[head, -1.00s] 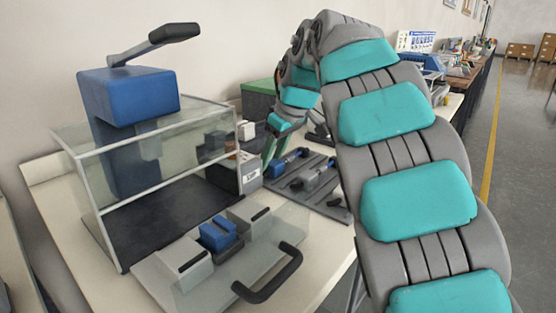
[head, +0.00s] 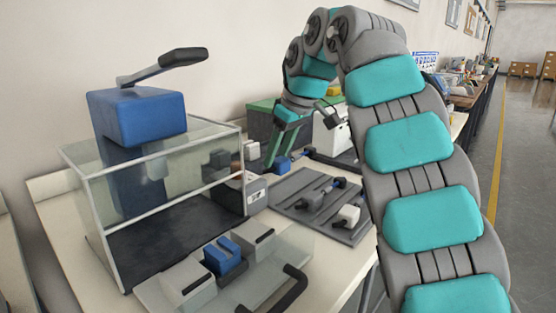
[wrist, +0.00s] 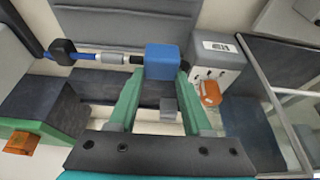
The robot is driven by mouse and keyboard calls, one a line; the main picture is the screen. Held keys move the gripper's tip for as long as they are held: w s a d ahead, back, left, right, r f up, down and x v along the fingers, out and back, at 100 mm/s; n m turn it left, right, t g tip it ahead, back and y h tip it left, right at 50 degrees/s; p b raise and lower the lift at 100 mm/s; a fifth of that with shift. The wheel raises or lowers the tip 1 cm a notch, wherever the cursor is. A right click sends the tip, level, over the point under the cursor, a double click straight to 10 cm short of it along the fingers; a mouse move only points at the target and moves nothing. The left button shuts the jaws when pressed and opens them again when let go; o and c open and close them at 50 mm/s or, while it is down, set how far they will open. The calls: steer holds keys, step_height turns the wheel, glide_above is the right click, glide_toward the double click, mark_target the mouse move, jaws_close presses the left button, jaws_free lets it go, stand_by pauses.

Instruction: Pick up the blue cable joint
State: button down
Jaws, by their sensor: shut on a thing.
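The blue cable joint is held in my gripper. In the wrist view its blue block (wrist: 162,60) sits between the tips of the two green fingers (wrist: 162,74). A cable with a silver sleeve and a black end piece runs from the block to the left. In the head view my gripper (head: 279,162) points down behind the dark grey tray, and the joint's cable (head: 305,153) sticks out to its right.
The dark grey tray (head: 292,196) carries a grey joint (head: 312,201) and a white joint (head: 348,214). A blue press (head: 138,115) with glass walls stands left. A fixture with a blue block (head: 222,257) lies in front. A labelled box (head: 256,192) stands close to my gripper.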

steer(key=shift+r, duration=0.45)
